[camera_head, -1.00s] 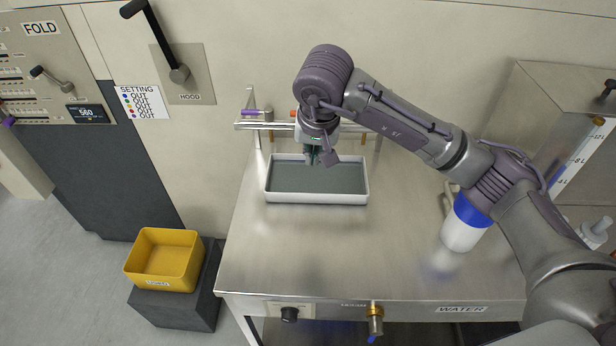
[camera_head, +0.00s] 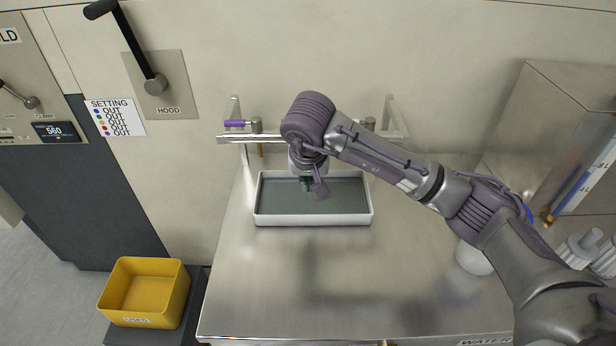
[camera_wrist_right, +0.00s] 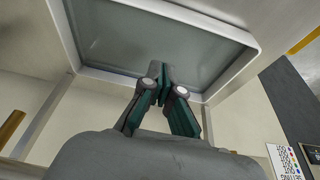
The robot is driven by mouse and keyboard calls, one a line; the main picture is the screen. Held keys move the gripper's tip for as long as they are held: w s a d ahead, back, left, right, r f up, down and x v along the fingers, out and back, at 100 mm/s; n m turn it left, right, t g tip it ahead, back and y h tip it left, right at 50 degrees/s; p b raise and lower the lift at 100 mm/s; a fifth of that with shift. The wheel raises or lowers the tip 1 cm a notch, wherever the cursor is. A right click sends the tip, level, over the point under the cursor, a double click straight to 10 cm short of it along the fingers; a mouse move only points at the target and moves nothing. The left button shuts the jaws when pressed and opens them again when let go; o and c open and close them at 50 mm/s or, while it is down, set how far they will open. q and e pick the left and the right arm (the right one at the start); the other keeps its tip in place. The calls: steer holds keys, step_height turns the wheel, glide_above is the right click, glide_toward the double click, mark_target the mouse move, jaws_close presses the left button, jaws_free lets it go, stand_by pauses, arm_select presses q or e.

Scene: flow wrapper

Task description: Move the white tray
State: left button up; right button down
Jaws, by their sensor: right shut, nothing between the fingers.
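The white tray (camera_head: 313,219) is a shallow rectangle with a grey-green inside, lying level on the steel table near its back. I cannot tell whether the grey-green is liquid or the tray floor. My right gripper (camera_head: 308,189) points down over the tray's inside, left of its middle. Its fingers are shut with nothing between them. The right wrist view shows the tray's pale rim (camera_wrist_right: 215,28) and the closed fingertips (camera_wrist_right: 164,72) in front of its inside. I cannot tell whether they touch the tray. My left gripper is not in view.
A rail (camera_head: 228,139) with hanging tools runs behind the tray. A yellow bin (camera_head: 144,293) stands low at the left on a dark block. A steel tank (camera_head: 548,125) stands at the right, with a white container (camera_head: 473,259) near my arm. The table front is clear.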

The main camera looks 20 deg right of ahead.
glide_above(308, 203)
steer(key=s, duration=0.2)
steer(key=f, duration=0.5)
steer(key=shift+w+a+f+p, duration=0.1)
steer(key=shift+a+f+p, duration=0.1)
steer(key=shift+a+p, duration=0.1)
steer(key=s, duration=0.2)
steer(key=s+a+p, duration=0.1)
steer(key=shift+s+r, duration=0.25)
steer(key=shift+s, duration=0.1)
steer(key=shift+f, duration=0.1)
steer(key=shift+d, duration=0.15)
